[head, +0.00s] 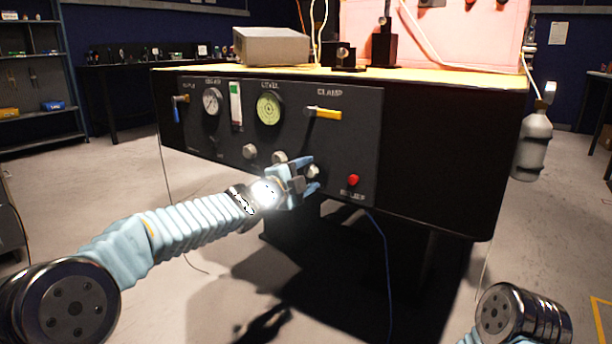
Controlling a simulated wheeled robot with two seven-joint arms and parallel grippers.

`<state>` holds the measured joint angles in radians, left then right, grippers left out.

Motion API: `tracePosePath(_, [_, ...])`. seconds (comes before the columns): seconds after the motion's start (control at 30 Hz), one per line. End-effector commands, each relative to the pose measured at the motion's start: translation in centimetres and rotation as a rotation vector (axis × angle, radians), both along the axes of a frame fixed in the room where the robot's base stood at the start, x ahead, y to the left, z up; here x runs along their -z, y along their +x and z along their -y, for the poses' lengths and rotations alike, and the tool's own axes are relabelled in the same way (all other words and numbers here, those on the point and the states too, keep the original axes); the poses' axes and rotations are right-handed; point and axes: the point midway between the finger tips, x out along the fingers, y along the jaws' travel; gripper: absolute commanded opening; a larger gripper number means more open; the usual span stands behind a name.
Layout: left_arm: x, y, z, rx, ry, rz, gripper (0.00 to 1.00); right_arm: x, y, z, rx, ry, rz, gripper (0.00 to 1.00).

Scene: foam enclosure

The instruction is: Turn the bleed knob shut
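The dark control panel (222,122) is on the front of the bench. Three pale round knobs sit along its lower part: a left one (250,151), a middle one (279,157) and a right one (314,171). The small labels by them are unreadable, so I cannot tell which is the bleed knob. My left gripper (314,174) is at the right knob, its light-blue fingers apart, one above and one below it. I see no clear contact between fingers and knob. My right gripper is out of view; only part of that arm shows at the bottom right.
The panel also has a blue-handled valve (179,105), two gauges (269,108), a yellow clamp lever (324,113) and a red relief button (353,180). A grey bottle (532,146) hangs at the bench's right side. A cable hangs below the panel. Floor in front is clear.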

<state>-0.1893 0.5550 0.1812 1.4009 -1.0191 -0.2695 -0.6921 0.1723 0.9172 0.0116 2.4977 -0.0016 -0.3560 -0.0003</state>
Motion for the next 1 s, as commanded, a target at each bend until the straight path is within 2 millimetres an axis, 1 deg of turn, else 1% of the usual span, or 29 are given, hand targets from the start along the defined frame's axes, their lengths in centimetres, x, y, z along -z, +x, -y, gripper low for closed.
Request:
tracePosePath(0.23, [-0.1, -0.2, -0.2, 0.0, -0.001, 0.001, 0.57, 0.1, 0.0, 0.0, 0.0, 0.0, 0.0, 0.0])
tracePosePath(0.33, [0.0, -0.9, -0.8, -0.001, 0.0, 0.002, 0.57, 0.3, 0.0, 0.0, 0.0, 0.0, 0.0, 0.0])
tracePosePath(0.47, [-0.1, -3.1, -2.4, -0.003, -0.001, 0.002, 0.57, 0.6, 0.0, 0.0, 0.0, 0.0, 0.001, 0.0])
tracePosePath(0.53, [-0.1, -4.5, -3.4, -0.003, 0.0, 0.002, 0.57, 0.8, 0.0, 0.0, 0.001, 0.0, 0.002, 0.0])
tracePosePath(0.7, [-0.2, -7.9, -5.9, -0.003, 0.0, 0.002, 0.57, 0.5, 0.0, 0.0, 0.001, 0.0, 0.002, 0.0])
tracePosePath(0.8, [-0.2, -9.4, -6.9, -0.003, -0.001, 0.001, 0.57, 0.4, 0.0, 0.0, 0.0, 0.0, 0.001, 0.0])
tracePosePath(0.9, [-0.1, -10.4, -7.7, -0.002, 0.0, 0.0, 0.57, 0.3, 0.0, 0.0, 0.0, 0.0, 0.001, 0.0])
tracePosePath(1.0, [-0.1, -11.0, -8.1, -0.002, 0.001, 0.001, 0.57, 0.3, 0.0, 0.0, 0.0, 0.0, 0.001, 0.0])
